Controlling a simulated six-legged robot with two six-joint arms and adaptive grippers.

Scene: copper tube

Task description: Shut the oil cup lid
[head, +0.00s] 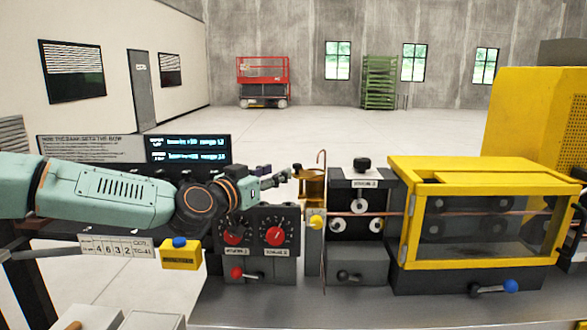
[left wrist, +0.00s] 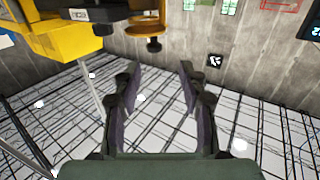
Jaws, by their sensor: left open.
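The brass oil cup (head: 313,188) stands on the machine near the middle of the head view, with a thin copper hook rising above it. A small brass piece (head: 297,169) at its upper left rim looks like the lid, swung open, but it is too small to be sure. My left gripper (head: 280,179) is just left of the cup, apart from it, its fingers pointing right. In the left wrist view my left gripper (left wrist: 159,78) is open with nothing between its fingers. Brass-coloured cup parts (left wrist: 146,21) show beyond the fingertips there. My right gripper is not in view.
A control box with red knobs (head: 253,233) sits below my left gripper. Right of the cup are a black roller unit (head: 361,196) and a yellow-framed guard (head: 478,177). A copper tube (head: 376,214) runs through the rollers. Space above the machine is clear.

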